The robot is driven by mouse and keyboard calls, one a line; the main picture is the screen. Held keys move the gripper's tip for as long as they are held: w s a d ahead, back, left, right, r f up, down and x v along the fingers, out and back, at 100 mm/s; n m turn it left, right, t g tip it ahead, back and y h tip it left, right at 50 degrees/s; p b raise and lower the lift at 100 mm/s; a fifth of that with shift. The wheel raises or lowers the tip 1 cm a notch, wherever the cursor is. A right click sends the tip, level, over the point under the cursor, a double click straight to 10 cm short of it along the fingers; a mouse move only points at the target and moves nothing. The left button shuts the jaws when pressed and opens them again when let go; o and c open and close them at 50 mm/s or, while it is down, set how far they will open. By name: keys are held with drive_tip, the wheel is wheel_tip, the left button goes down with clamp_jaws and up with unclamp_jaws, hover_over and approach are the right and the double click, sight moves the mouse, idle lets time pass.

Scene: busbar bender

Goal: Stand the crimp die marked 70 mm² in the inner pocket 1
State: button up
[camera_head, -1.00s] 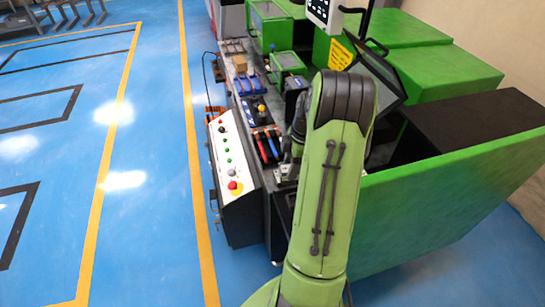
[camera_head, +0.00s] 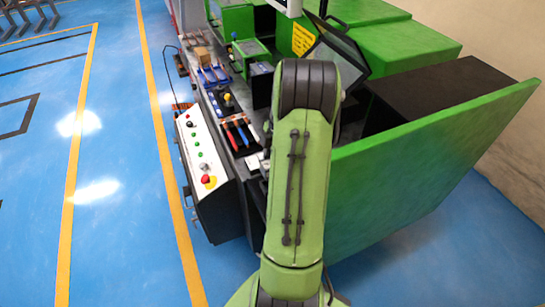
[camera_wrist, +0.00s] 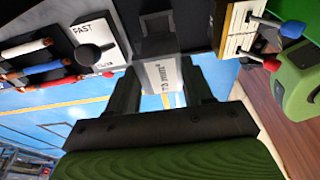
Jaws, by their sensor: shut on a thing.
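A pale grey block with dark printed marking, the crimp die (camera_wrist: 158,75), is between the fingers of my gripper (camera_wrist: 160,88) in the wrist view. The fingers are shut on it. The marking appears upside down and is too small to read surely. A dark grey surface lies just beyond the die; I cannot tell whether they touch. In the head view my arm hides the gripper and the die. I cannot make out inner pocket 1 in either view.
A white panel with a FAST lever (camera_wrist: 92,50) and a rack of coloured-handled tools (camera_wrist: 35,62) are left in the wrist view. Red- and blue-knobbed levers stand at the right. In the head view, the control panel (camera_head: 207,150) and green machine (camera_head: 400,150) flank my arm.

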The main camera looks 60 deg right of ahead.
drive_tip(key=shift+d+b+x, duration=0.1)
drive_tip(key=shift+b+x, duration=0.3)
drive_tip(key=shift+x, duration=0.3)
drive_tip(key=shift+d+b+x, duration=0.15)
drive_tip(key=shift+b+x, duration=0.25)
drive_tip(key=shift+x, duration=0.25)
drive_tip(key=shift+s+f+b, duration=0.15)
drive_tip(key=shift+f+b, duration=1.3)
drive_tip(key=shift+f, duration=0.15)
idle(0.3)
drive_tip(key=o, duration=1.2)
drive_tip(key=shift+o, duration=0.2)
drive_tip(key=shift+r, duration=0.15)
drive_tip(key=p+v, duration=0.5)
drive_tip(key=v, duration=1)
drive_tip(key=shift+r, duration=0.35)
